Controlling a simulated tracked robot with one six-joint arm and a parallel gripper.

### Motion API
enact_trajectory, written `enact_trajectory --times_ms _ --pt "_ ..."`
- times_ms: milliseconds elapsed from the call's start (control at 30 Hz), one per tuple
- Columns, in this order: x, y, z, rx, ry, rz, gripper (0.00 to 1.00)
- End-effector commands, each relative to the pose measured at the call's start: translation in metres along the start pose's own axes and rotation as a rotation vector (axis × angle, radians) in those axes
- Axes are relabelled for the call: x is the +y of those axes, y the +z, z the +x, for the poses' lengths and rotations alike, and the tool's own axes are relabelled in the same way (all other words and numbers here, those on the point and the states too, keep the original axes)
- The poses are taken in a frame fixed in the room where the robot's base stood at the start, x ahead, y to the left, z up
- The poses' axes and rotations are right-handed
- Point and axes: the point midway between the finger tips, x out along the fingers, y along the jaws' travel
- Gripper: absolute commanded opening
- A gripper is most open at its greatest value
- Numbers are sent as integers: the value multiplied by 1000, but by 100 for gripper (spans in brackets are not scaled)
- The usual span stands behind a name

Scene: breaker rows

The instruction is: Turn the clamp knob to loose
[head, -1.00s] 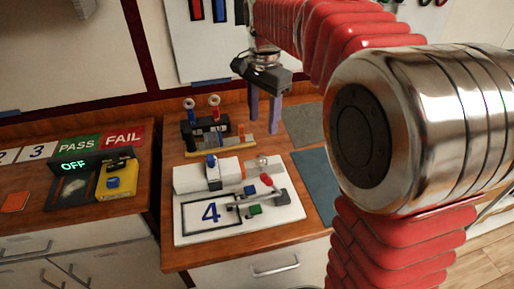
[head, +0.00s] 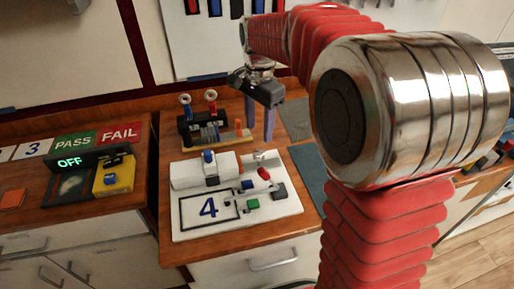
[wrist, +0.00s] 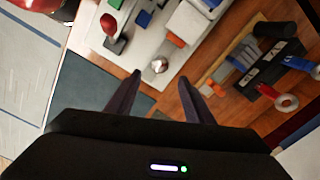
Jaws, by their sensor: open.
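A white board marked 4 (head: 270,226) lies on the wooden bench. At its back right edge is a small round silver knob (head: 257,156), which may be the clamp knob; the wrist view shows it too (wrist: 160,66). A lever with a red handle (head: 264,173) sits nearer the front right. My gripper (head: 259,135) is above the back of the board, its fingers pointing down. In the wrist view my gripper (wrist: 160,77) is open and empty, with the silver knob between the fingertip lines.
Behind the board stands a black rack (head: 190,128) with ring-handled tools. A grey-blue mat (head: 309,172) lies right of the board. A left counter holds PASS and FAIL signs (head: 97,139), an OFF display (head: 70,161) and a yellow box (head: 113,177).

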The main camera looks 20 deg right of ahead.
Motion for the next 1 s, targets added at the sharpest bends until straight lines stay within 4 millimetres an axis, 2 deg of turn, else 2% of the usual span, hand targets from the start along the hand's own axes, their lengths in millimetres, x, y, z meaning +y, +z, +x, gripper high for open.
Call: enact_trajectory --times_ms 300,500,667,933,1000 --pt "0 0 50 -1 2 0 48" --pt "0 0 76 -1 2 -1 48" --pt "0 0 85 0 -1 -1 48" --pt "0 0 86 1 -1 -1 48" --pt "0 0 86 0 -1 -1 44"
